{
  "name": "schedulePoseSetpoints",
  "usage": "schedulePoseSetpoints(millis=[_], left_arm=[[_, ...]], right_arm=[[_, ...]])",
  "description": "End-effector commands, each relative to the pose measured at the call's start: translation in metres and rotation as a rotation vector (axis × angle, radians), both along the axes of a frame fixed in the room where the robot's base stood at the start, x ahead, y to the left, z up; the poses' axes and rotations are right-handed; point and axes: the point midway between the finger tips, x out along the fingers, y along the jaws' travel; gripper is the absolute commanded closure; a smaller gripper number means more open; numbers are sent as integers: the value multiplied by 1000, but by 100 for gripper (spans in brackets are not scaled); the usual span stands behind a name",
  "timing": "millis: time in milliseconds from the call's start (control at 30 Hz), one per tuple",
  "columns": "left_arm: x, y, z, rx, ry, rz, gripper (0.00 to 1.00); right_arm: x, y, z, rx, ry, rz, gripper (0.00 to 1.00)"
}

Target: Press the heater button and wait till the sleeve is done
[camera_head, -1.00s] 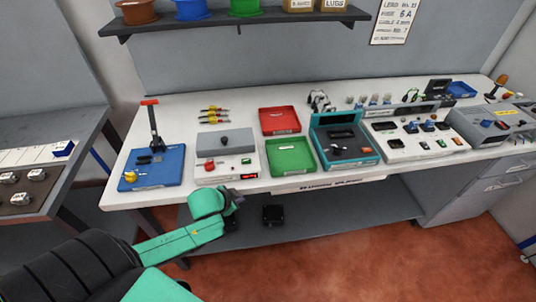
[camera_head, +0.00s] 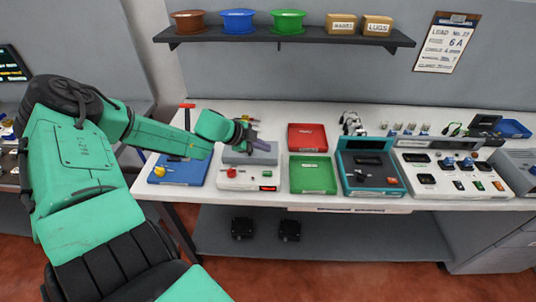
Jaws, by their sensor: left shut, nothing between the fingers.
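The heater (camera_head: 240,182) is a white box with a grey top block (camera_head: 240,158), standing on the white bench between the blue board and the green tray. A round red knob or button (camera_head: 232,173) shows on its front, and a red lit display (camera_head: 268,188) is at its front right corner. My left gripper (camera_head: 259,144) is shut and empty. It is over the back of the heater, in front of part of the grey block; I cannot tell whether it touches. No sleeve can be made out. My right gripper is not in view.
A blue board (camera_head: 180,172) is left of the heater, partly behind my arm. A green tray (camera_head: 312,176), red tray (camera_head: 306,138), teal station (camera_head: 372,170) and white panel (camera_head: 450,178) are to the right. A shelf (camera_head: 290,40) with spools hangs above.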

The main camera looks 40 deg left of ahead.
Motion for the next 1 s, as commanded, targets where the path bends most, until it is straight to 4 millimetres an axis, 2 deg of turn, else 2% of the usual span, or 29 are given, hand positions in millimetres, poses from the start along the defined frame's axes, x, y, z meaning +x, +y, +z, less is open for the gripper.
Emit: schedulePoseSetpoints(millis=[167, 567, 700, 1000], left_arm=[[0, 0, -11, 0, 0, 0, 100], [0, 0, -70, 1, 0, 1, 100], [0, 0, -86, 0, 1, 1, 100], [0, 0, -88, 2, -1, 0, 100]], right_arm=[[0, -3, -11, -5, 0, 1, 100], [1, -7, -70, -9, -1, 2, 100], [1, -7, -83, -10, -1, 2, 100], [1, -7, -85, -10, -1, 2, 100]])
